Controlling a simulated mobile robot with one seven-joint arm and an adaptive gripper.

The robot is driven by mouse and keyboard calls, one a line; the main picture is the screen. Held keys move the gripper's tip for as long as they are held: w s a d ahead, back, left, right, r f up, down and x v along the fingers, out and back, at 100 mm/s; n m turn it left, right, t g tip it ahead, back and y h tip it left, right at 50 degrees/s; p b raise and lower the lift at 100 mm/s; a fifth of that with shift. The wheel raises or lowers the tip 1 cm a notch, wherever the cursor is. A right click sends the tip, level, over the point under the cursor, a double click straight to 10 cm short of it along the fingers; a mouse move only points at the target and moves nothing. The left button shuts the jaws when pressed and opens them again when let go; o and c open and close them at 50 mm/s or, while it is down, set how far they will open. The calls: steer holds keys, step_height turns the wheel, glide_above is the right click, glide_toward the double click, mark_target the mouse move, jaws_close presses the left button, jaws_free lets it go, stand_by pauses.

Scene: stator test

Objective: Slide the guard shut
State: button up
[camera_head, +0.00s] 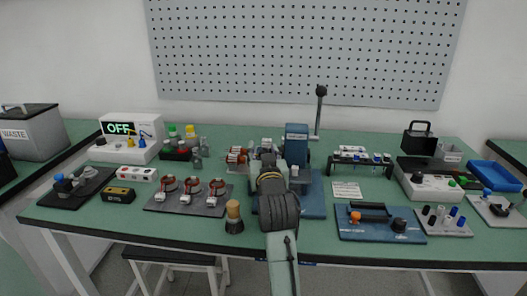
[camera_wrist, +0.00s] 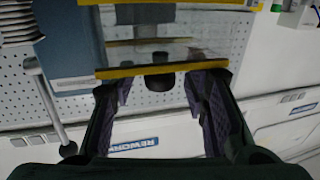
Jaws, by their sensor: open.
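The guard (camera_wrist: 135,52) is a clear panel with yellow edge strips, seen in the wrist view. A short black knob (camera_wrist: 159,84) sits at its near yellow strip. My gripper (camera_wrist: 160,92) is open, with one finger on each side of the knob and a gap visible on both sides. I cannot tell how deep the fingers reach around it. In the head view the blue machine (camera_head: 297,143) stands at the bench middle. My arm and gripper (camera_head: 268,162) are in front of it and hide the guard area.
A lever with a black ball (camera_head: 321,91) rises at the machine's right. A rack (camera_head: 360,158) stands to the right, and a plate with several coils (camera_head: 190,208) lies to the left. A wooden-handled tool (camera_head: 234,217) stands near my arm. Some bare green bench shows at the front.

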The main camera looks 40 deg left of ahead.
steer(key=shift+c, duration=0.3)
jaws_close()
stand_by(0.6)
